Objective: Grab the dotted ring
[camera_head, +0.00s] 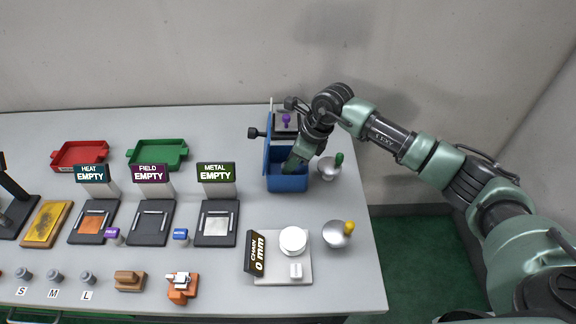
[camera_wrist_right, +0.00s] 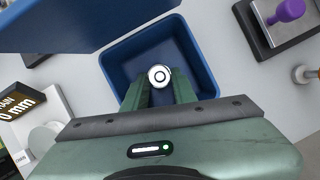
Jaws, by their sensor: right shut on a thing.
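My right gripper (camera_head: 293,164) reaches down into the blue box (camera_head: 288,184) on the table. In the right wrist view my right gripper (camera_wrist_right: 160,92) is shut on a small round white and dark ring-like piece (camera_wrist_right: 159,76) over the box's interior. I cannot make out dots on this piece, so I cannot tell whether it is the dotted ring. The blue box also shows in the right wrist view (camera_wrist_right: 205,72), its lid standing open. My left gripper is not in view.
HEAT (camera_head: 94,222), FIELD (camera_head: 152,222) and METAL (camera_head: 217,222) stations read EMPTY. A CHAIN gauge (camera_head: 270,272) reads 0 mm. Red (camera_head: 80,155) and green (camera_head: 157,154) trays stand at the back left. Metal bowls with a green (camera_head: 339,159) and yellow knob (camera_head: 349,228) stand right of the box.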

